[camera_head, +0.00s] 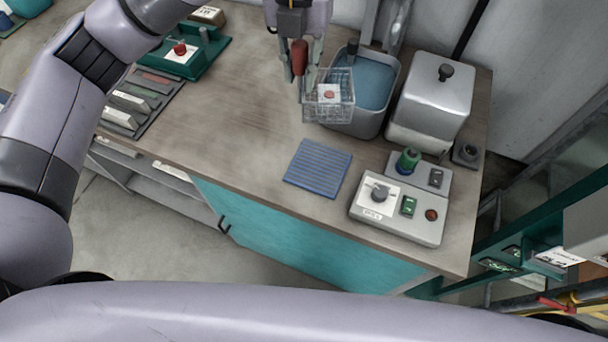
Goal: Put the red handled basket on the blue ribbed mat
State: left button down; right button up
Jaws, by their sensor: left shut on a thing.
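The wire basket (330,106) with its red handle (300,56) is near the top middle of the head view. My left gripper (301,70) points down and is shut on the red handle. A white tag with a red mark shows inside the basket. The basket overlaps the left front of the grey tub in the picture; I cannot tell its exact height. The blue ribbed mat (318,168) lies flat and empty on the bench, in front of the basket. My right gripper is not in view.
The grey tub (361,121) holds blue liquid. A silver box (434,94) stands right of it. A control box with knobs (402,208) is close to the mat's right. A green tray (188,58) and a dark rack (138,100) are left. Bench left of the mat is clear.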

aim_at(299, 91)
pick_arm(q)
notch_tip(299, 91, down, 5)
jog(key=shift+s+a+r+p, duration=0.1)
jog(key=shift+p, duration=0.3)
notch_tip(299, 91, down, 15)
jog(key=p, duration=0.2)
jog(key=shift+p, duration=0.4)
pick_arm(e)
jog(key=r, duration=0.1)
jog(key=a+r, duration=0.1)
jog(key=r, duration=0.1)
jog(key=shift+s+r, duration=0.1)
pick_arm(q)
jog(key=c, duration=1.9)
grip_release()
jog(key=shift+f, duration=0.2)
jog(key=o, duration=0.4)
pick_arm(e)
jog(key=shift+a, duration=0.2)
pick_arm(q)
jog(key=shift+o, duration=0.2)
jog(key=shift+r, duration=0.15)
